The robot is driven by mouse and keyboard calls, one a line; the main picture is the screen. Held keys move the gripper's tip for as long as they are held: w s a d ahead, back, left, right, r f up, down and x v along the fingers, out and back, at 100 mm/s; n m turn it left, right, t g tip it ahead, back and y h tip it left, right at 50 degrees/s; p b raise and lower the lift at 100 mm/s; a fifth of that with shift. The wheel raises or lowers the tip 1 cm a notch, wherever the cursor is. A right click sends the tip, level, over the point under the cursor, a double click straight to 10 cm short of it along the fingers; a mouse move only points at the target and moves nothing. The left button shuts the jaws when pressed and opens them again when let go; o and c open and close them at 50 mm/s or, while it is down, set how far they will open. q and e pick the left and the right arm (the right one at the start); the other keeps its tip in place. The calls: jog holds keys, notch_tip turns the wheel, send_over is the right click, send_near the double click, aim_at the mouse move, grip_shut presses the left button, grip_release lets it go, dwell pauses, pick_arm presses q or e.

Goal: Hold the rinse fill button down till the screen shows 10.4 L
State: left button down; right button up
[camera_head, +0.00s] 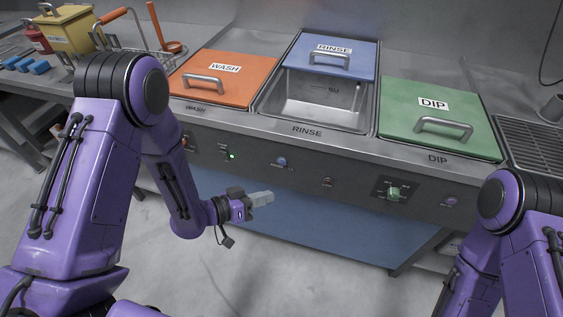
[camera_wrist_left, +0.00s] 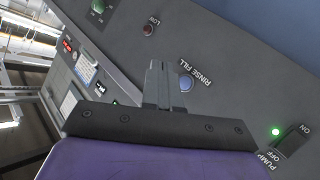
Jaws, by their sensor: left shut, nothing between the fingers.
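The blue rinse fill button (camera_head: 281,161) is on the grey front panel below the rinse basin (camera_head: 315,115). In the left wrist view the button (camera_wrist_left: 186,83) sits beside its RINSE FILL label, just right of my fingers. My left gripper (camera_head: 271,197) is shut and empty, in front of the panel and below the button in the head view. Its fingers (camera_wrist_left: 157,66) point toward the panel; they appear apart from the button. No readable 10.4 L screen shows in either view. My right arm shows at lower right, but its gripper is out of view.
The blue RINSE lid (camera_head: 331,58) leaves the front of the basin open. The orange WASH lid (camera_head: 226,78) and green DIP lid (camera_head: 441,118) cover the side basins. A pump switch (camera_wrist_left: 291,139) with a lit green lamp and a red LOW lamp (camera_wrist_left: 148,29) flank the button.

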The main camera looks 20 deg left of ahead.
aim_at(282, 162)
pick_arm(q)
jog(key=w, duration=0.9)
jog(key=shift+d+b, duration=0.15)
jog(key=shift+b, duration=0.2)
dwell(1.9)
jog(key=shift+w, duration=0.35)
jog(key=shift+w, duration=0.35)
dwell(1.2)
jog(key=shift+s+p, duration=0.35)
jog(key=shift+s, duration=0.45)
